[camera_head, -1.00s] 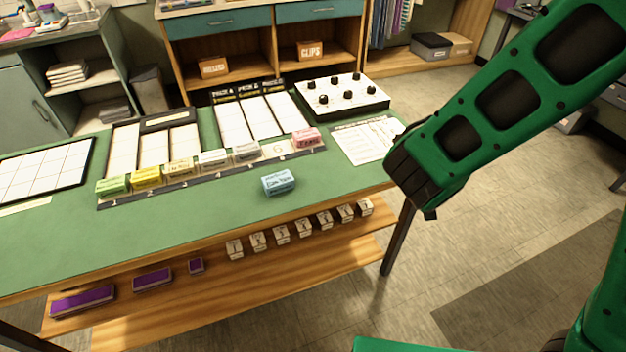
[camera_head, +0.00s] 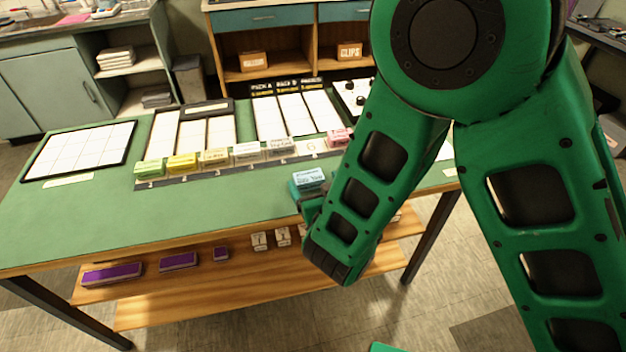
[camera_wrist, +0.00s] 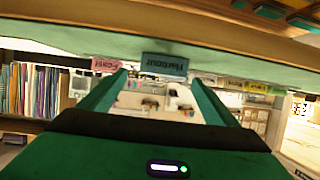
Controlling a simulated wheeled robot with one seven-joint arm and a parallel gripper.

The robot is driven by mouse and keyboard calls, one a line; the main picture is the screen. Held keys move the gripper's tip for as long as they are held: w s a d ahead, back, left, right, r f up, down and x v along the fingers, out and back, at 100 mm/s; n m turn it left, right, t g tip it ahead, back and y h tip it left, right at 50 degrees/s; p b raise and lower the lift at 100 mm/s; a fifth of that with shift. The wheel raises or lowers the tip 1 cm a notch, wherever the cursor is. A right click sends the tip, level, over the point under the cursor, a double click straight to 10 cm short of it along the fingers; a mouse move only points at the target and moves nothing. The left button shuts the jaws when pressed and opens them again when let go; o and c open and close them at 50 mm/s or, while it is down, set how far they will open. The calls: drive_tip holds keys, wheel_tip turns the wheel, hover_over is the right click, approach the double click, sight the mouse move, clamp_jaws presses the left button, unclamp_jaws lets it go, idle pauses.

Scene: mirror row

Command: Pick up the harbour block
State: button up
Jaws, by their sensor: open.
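The harbour block (camera_head: 309,179) is light blue and lies on the green table top, in front of the row of coloured blocks. In the wrist view, which is upside down, its "Harbour" label (camera_wrist: 165,64) reads inverted. My gripper (camera_wrist: 159,80) is open and empty, with one green finger on each side of the block in that view. The block shows between and just ahead of the fingertips; I cannot tell how deep it sits. In the head view my arm hides most of the gripper, and a green finger shows by the block's left side.
A numbered rail holds green, yellow (camera_head: 183,164), cream, white, grey and pink blocks (camera_head: 340,137); the space marked 6 (camera_head: 311,147) is empty. A white board with black knobs (camera_head: 352,95) stands behind. A lower shelf (camera_head: 190,290) holds purple boxes and small blocks. The table's left front is clear.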

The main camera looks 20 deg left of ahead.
sight(310, 177)
drive_tip(key=shift+x, duration=2.8)
drive_tip(key=shift+s, duration=0.1)
drive_tip(key=c, duration=1.1)
